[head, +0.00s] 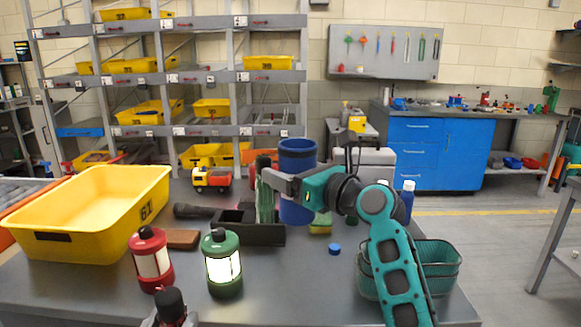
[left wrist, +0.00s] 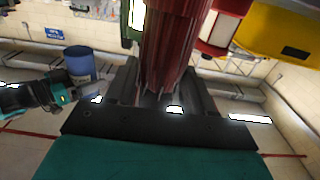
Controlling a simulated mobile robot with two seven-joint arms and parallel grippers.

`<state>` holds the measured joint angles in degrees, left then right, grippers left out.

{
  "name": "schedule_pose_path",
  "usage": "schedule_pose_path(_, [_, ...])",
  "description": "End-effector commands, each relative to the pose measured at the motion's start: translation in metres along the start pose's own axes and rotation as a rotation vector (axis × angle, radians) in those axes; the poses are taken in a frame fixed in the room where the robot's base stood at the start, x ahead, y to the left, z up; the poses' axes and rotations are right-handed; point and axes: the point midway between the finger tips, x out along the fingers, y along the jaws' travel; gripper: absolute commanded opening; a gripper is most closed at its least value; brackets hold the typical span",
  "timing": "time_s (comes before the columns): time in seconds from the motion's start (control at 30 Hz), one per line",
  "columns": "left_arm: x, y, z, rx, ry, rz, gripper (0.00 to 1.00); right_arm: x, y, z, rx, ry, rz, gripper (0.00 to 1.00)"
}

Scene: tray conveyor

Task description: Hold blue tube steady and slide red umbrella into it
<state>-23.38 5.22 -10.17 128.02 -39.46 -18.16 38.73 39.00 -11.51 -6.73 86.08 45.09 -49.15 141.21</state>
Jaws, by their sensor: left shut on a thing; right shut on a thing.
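The blue tube (head: 298,212) stands upright near the middle of the table in the head view. My right gripper (head: 284,182) is shut on it, with a finger across its front. I cannot tell whether its base touches the table. The tube also shows at the left of the left wrist view (left wrist: 80,62). My left gripper (head: 170,318) is at the bottom edge of the head view, shut on the red umbrella (left wrist: 175,45). The umbrella's dark end (head: 169,300) points up in the head view; the rest is cut off. The umbrella and tube are apart.
A red lantern (head: 150,262) and green lantern (head: 222,268) stand between umbrella and tube. A yellow crate (head: 90,247) is left, a dark holder (head: 258,236) beside the tube. A blue cap (head: 334,249) and teal basket (head: 440,253) are right. The front middle table is clear.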

Motion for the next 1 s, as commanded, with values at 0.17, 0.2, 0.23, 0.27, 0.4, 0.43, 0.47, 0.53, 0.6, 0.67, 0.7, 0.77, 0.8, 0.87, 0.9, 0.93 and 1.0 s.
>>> schedule_pose_path(0.17, [0.000, 0.000, 0.006, 0.000, 0.003, 0.001, 0.00, 0.000, 0.000, -0.020, 0.003, -0.001, 0.000, 0.44])
schedule_pose_path(0.2, [0.000, 0.000, 0.007, 0.000, 0.003, 0.000, 0.00, 0.000, 0.000, -0.024, 0.003, -0.001, -0.001, 0.44])
schedule_pose_path(0.23, [0.000, 0.000, 0.008, 0.000, 0.003, 0.001, 0.00, 0.000, 0.000, -0.028, 0.003, -0.001, -0.001, 0.44])
schedule_pose_path(0.27, [0.000, 0.000, 0.009, 0.000, 0.003, 0.001, 0.00, 0.000, 0.000, -0.031, 0.003, 0.000, -0.001, 0.44])
schedule_pose_path(0.4, [0.000, 0.000, 0.014, 0.000, 0.003, 0.001, 0.00, 0.000, 0.000, -0.044, 0.003, -0.001, 0.000, 0.44])
schedule_pose_path(0.43, [0.000, 0.000, 0.015, 0.000, 0.003, 0.001, 0.00, 0.000, 0.000, -0.048, 0.003, -0.001, 0.000, 0.44])
schedule_pose_path(0.47, [0.000, 0.000, 0.016, 0.000, 0.003, 0.001, 0.00, 0.000, 0.000, -0.051, 0.003, -0.001, 0.000, 0.44])
schedule_pose_path(0.53, [0.000, 0.000, 0.019, 0.000, 0.003, 0.001, 0.00, 0.000, 0.000, -0.058, 0.002, -0.001, -0.001, 0.44])
schedule_pose_path(0.6, [0.000, 0.000, 0.021, 0.000, 0.003, 0.001, 0.00, 0.000, 0.000, -0.065, 0.003, -0.001, -0.001, 0.44])
schedule_pose_path(0.67, [0.000, 0.000, 0.024, 0.000, 0.003, 0.001, 0.00, 0.000, 0.000, -0.070, 0.002, -0.002, -0.001, 0.44])
schedule_pose_path(0.7, [0.000, 0.000, 0.025, 0.000, 0.003, 0.001, 0.00, 0.000, 0.000, -0.075, 0.002, -0.001, -0.001, 0.44])
schedule_pose_path(0.77, [0.000, 0.000, 0.028, 0.000, 0.003, 0.001, 0.00, 0.000, 0.000, -0.081, 0.003, 0.000, -0.001, 0.44])
schedule_pose_path(0.8, [0.000, 0.000, 0.030, 0.000, 0.003, 0.001, 0.00, 0.000, 0.000, -0.085, 0.002, 0.000, 0.000, 0.44])
schedule_pose_path(0.87, [0.000, 0.000, 0.032, 0.000, 0.003, 0.001, 0.00, 0.000, 0.000, -0.091, 0.003, 0.000, 0.000, 0.44])
schedule_pose_path(0.9, [0.000, 0.000, 0.034, 0.000, 0.003, 0.000, 0.00, 0.000, 0.000, -0.095, 0.003, -0.001, 0.000, 0.44])
schedule_pose_path(0.93, [0.000, 0.000, 0.035, 0.000, 0.003, 0.001, 0.00, 0.000, 0.000, -0.098, 0.003, -0.001, 0.000, 0.44])
schedule_pose_path(1.0, [0.000, 0.000, 0.039, 0.000, 0.003, 0.000, 0.00, 0.000, 0.000, -0.105, 0.002, -0.001, -0.001, 0.44])
